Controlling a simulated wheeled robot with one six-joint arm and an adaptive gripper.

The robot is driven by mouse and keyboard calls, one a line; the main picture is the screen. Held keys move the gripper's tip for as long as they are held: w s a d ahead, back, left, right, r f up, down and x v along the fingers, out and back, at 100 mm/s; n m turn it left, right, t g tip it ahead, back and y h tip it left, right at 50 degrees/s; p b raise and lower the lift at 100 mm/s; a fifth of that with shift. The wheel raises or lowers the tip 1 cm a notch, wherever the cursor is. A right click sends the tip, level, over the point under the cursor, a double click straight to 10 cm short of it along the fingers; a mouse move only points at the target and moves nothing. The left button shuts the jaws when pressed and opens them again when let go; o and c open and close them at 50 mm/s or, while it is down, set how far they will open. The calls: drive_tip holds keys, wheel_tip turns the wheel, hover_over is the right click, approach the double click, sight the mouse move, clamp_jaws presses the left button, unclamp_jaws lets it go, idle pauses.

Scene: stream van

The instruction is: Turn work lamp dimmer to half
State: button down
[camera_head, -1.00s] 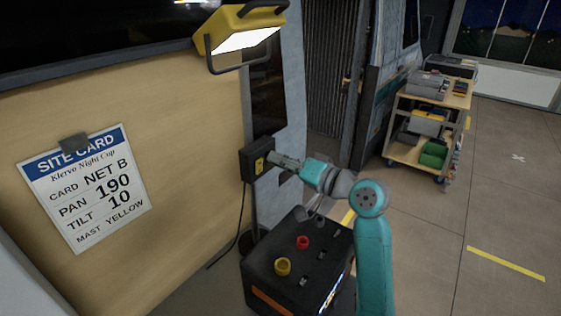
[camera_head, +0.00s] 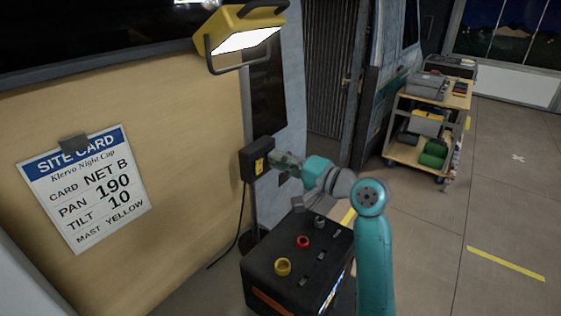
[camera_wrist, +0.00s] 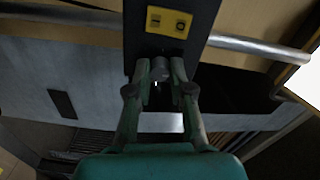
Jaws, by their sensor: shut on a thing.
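The work lamp (camera_head: 243,38) is yellow, hangs at the upper middle of the head view, and its panel is lit white. The dimmer box (camera_head: 257,158) is dark with a yellow label and sits on the pole below the lamp. My gripper (camera_head: 276,161) reaches it from the right. In the wrist view the dimmer box (camera_wrist: 140,40) is straight ahead, and its grey round knob (camera_wrist: 160,68) sits between the fingertips of my gripper (camera_wrist: 160,78). My gripper is shut on the knob. The knob's pointer or scale cannot be made out.
A black case (camera_head: 262,267) with yellow and red knobs stands below my arm. A site card (camera_head: 88,190) hangs on the wooden panel at left. A cable runs down from the box. A loaded cart (camera_head: 402,152) stands at the back right; the floor at right is clear.

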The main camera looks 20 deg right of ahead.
drive_tip(key=c, duration=1.3)
unclamp_jaws()
drive_tip(key=shift+d, duration=0.1)
drive_tip(key=v, duration=1.2)
drive_tip(key=shift+f, duration=0.1)
